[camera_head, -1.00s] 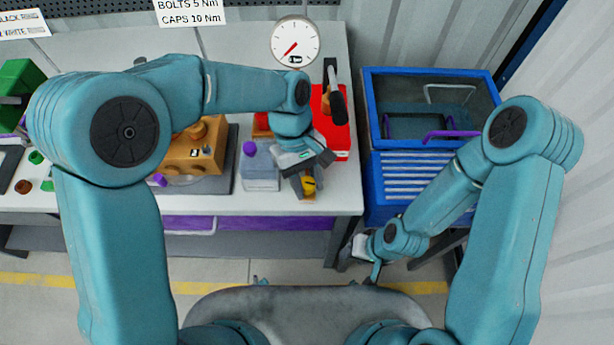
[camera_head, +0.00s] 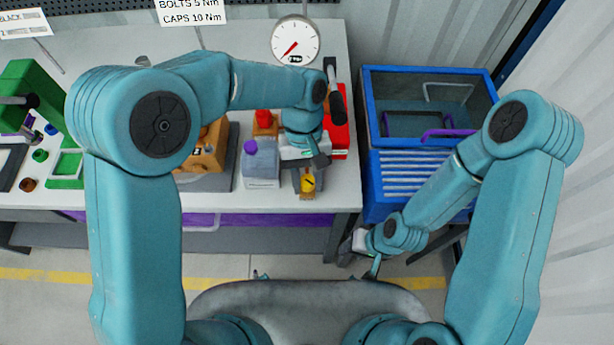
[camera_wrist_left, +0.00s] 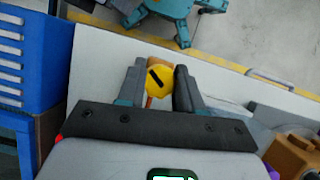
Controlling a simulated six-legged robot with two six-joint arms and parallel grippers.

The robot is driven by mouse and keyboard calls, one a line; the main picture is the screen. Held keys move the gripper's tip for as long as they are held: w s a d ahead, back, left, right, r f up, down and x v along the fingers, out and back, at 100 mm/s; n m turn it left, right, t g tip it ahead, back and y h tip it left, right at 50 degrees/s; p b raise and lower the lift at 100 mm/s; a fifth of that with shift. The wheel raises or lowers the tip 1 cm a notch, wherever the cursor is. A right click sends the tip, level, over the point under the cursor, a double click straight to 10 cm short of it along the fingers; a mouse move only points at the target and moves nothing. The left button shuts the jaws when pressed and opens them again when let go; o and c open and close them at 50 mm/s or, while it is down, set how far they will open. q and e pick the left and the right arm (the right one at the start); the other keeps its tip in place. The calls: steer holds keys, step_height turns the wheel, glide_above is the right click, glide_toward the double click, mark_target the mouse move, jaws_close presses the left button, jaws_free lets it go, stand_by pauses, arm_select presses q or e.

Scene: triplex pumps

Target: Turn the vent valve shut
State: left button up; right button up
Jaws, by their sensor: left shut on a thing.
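The vent valve's yellow round knob (camera_head: 308,183) with a dark bar across its face is at the front right of the bench. In the left wrist view the knob (camera_wrist_left: 155,88) sits between the two grey fingers, its black bar slanted. My left gripper (camera_head: 307,176) is shut on the knob, reaching it from behind. The knob's body below is partly hidden by the fingers. My right gripper (camera_head: 372,266) hangs low by the bench's right end, away from the valve; its fingers are too small to judge.
A grey jug with a purple cap (camera_head: 261,165) stands close left of my left gripper. A red box (camera_head: 339,140) lies behind right. A round gauge (camera_head: 295,41) is at the back. An orange pump (camera_head: 212,150) is left, a blue cart (camera_head: 400,190) right.

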arm_select(q)
steer(key=shift+r, duration=0.2)
steer(key=o, duration=1)
steer(key=shift+f, duration=0.15)
